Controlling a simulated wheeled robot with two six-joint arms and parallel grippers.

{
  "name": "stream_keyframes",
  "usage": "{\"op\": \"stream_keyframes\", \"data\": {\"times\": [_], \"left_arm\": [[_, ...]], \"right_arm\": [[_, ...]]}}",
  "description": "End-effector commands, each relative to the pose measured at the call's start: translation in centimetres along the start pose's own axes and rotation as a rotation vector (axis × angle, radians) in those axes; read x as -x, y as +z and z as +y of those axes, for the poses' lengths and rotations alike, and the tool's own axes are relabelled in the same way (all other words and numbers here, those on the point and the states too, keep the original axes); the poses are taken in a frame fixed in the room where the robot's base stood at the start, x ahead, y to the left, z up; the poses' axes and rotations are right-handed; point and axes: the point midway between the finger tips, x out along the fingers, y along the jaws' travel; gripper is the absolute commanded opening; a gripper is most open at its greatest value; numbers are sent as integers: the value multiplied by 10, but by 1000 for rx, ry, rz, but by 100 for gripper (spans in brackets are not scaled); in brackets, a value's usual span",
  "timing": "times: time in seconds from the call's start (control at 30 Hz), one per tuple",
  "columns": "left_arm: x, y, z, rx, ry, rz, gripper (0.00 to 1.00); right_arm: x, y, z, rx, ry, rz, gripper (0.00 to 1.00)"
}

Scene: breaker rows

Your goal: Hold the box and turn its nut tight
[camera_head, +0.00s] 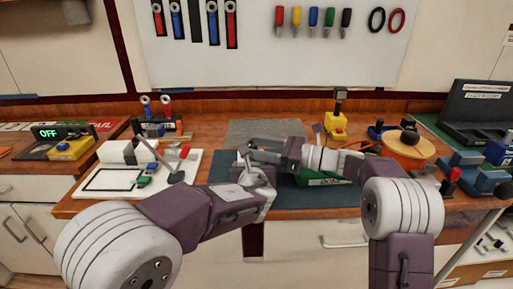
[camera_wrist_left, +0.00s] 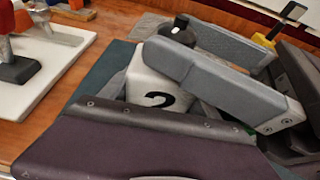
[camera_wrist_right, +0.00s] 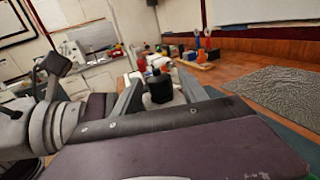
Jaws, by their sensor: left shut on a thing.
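The white box (camera_wrist_left: 142,85) with a black "2" on its face shows in the left wrist view, with a black nut (camera_wrist_left: 180,30) on its top. My left gripper (camera_head: 246,176) is shut on the box; its two grey fingers lie along it and cover part of it. In the head view the box is mostly hidden by my grippers. My right gripper (camera_head: 250,150) comes in from the right over the box. In the right wrist view the nut (camera_wrist_right: 158,88) stands between its two fingers, which look apart. Contact with the nut cannot be told.
A green labelled bin (camera_head: 320,181) lies partly behind my right arm. A white board (camera_head: 105,180) with a lever and small blocks stands at the left. An orange reel (camera_head: 402,147) stands at the right. A grey textured mat (camera_head: 262,130) behind the grippers is clear.

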Motion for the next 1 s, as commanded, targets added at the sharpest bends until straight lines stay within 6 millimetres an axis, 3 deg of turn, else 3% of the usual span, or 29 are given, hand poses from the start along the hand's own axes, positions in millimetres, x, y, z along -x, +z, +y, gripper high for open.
{"op": "stream_keyframes", "data": {"times": [0.5,0.73,1.0], "left_arm": [[0,1,0,0,0,-3,5],[0,2,0,0,0,-3,5],[0,1,0,0,0,-3,5]], "right_arm": [[0,0,0,-1,7,0,54],[-1,-1,-3,2,126,0,54],[65,0,-11,-1,134,1,54]]}}
